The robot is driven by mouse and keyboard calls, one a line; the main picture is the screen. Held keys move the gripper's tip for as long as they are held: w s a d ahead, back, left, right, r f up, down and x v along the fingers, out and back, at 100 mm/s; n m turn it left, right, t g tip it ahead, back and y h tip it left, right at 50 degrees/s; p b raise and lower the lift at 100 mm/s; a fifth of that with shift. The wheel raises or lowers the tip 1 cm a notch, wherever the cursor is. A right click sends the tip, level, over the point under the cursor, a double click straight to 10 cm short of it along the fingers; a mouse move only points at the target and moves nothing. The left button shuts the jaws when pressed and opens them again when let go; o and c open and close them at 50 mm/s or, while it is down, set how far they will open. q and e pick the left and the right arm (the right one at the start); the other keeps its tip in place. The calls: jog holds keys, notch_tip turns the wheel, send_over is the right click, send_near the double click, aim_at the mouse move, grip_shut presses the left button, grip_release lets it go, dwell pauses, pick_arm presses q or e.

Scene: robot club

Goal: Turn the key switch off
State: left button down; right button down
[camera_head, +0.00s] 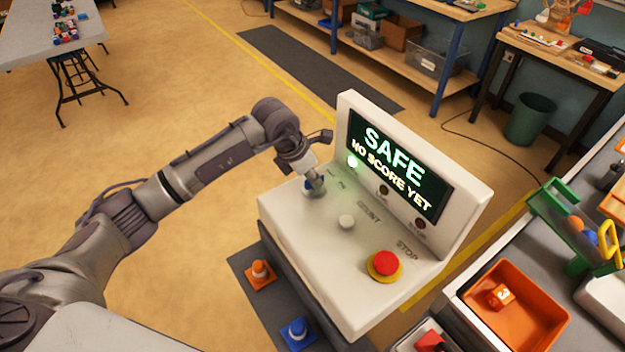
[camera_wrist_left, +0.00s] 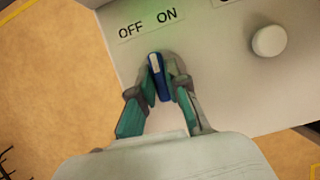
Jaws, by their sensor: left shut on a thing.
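The key switch is on the left part of the white console (camera_head: 300,226). Its blue key (camera_wrist_left: 157,77) with a white mark stands below the OFF and ON labels (camera_wrist_left: 148,23) in the left wrist view. The key's upper end points roughly between the two labels; I cannot tell its exact setting. My left gripper (camera_head: 313,190) reaches down to it, and its fingers (camera_wrist_left: 160,95) are shut on the key from both sides. In the head view the gripper mostly hides the key. My right gripper is out of view.
The console's raised screen (camera_head: 397,170) reads SAFE, with a lit green lamp (camera_head: 352,161). A white button (camera_head: 346,222) and red stop button (camera_head: 385,263) are nearby on the panel. An orange tray (camera_head: 535,318) lies at right. Open floor lies left.

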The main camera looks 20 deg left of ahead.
pick_arm(q)
jog(key=n+b, duration=0.1)
jog(key=n, duration=0.1)
jog(key=n+t+y+b, duration=0.1)
jog(key=n, duration=0.1)
jog(key=shift+d+f+n+y+b, duration=0.1)
jog(key=shift+f+n+y+b, duration=0.1)
jog(key=shift+n+y+b, duration=0.15)
jog(key=n+y+b, duration=0.1)
jog(key=n+b, duration=0.1)
jog(key=n, duration=0.1)
jog(key=shift+r+n+b, duration=0.1)
jog(key=shift+n+b, duration=0.25)
jog(key=shift+n+y+b, duration=0.3)
jog(key=shift+n+y, duration=0.05)
jog(key=shift+n, duration=0.15)
jog(key=shift+r, duration=0.1)
jog(key=c, duration=1.2)
grip_release()
jog(key=shift+o, duration=0.2)
jog(key=shift+s+r, duration=0.1)
jog(key=v, duration=1.1)
jog(key=shift+s+d+r, duration=0.15)
jog(key=shift+s+r, duration=0.05)
jog(key=shift+r, duration=0.15)
